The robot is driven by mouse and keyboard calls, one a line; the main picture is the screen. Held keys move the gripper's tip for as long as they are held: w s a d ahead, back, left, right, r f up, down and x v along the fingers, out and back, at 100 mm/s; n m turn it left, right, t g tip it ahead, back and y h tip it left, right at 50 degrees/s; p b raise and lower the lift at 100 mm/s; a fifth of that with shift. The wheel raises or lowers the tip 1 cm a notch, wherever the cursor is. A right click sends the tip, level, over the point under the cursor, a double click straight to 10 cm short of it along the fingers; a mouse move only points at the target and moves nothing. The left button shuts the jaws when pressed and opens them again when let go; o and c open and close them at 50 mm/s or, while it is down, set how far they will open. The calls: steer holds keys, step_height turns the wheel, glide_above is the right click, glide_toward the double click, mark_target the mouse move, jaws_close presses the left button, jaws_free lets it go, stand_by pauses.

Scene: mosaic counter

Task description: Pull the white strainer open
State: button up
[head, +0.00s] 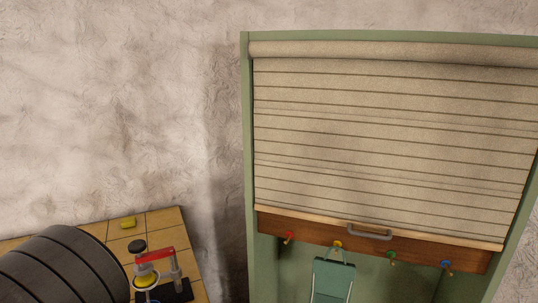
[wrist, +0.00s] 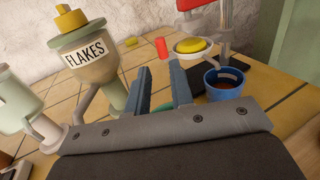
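The white strainer (wrist: 178,55) is a shallow round cup holding something yellow, with a red grip at its left end. It sits low on a stand with a red top, above a black base. In the head view the strainer (head: 146,288) shows small beneath the stand's red bar. My gripper (wrist: 158,68) is open, its two blue-grey fingers apart. In the wrist view the red grip appears just beyond and between the fingertips; I cannot tell whether they touch it. My gripper's fingers are not visible in the head view.
A FLAKES dispenser (wrist: 100,62) stands left of the fingers, with another pale dispenser (wrist: 20,105) further left. A blue cup (wrist: 223,84) with brown contents stands right. A green cabinet (head: 247,150) has its slatted shutter (head: 390,140) mostly lowered. A yellow block (head: 128,222) lies behind.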

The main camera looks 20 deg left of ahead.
steer(key=s+a+r+m+g+h, duration=0.1)
steer(key=s+r+m+h, duration=0.1)
steer(key=s, duration=0.4)
steer(key=s+a+r+m+h, duration=0.1)
steer(key=s+r+m+h, duration=0.1)
steer(key=s+h, duration=0.3)
steer(key=shift+s+a+r+m+g, duration=0.15)
steer(key=shift+s+a+m+g, duration=0.25)
steer(key=shift+s, duration=0.7)
jaws_close()
steer(key=w+d+r+n+g+y, duration=0.4)
steer(key=w+n+g, duration=0.15)
steer(key=w, duration=0.45)
steer(key=w+a+f+g, duration=0.1)
steer(key=w+a+f, duration=0.3)
steer(key=w+f, duration=0.3)
steer(key=shift+w+m, duration=0.35)
steer(key=shift+w, duration=1.05)
